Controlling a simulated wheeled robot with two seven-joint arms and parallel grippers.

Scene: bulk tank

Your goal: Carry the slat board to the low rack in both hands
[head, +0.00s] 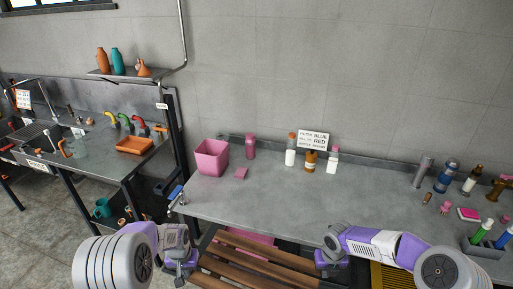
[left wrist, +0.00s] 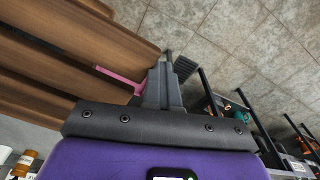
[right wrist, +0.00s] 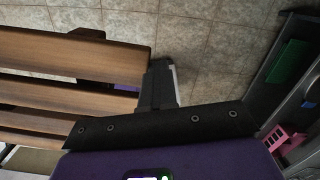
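The slat board (head: 222,266), brown wooden slats with gaps between them, is at the bottom middle of the head view, in front of the counter and below its top. My left gripper (head: 181,268) is at its left end and my right gripper (head: 330,264) at its right end. In the left wrist view the fingers (left wrist: 166,85) are close together at the ends of the slats (left wrist: 75,40). In the right wrist view the fingers (right wrist: 157,85) are likewise close together at the slat ends (right wrist: 70,50). Both look shut on the board; the fingertips are partly hidden. I cannot make out the low rack.
The grey counter (head: 270,205) spans ahead, with a pink bin (head: 212,157), bottles (head: 310,161) and a sign (head: 314,140). A sink bench (head: 100,160) stands at the left. A yellow grating (head: 390,276) lies lower right. Tiled floor (right wrist: 210,50) is clear beyond the board.

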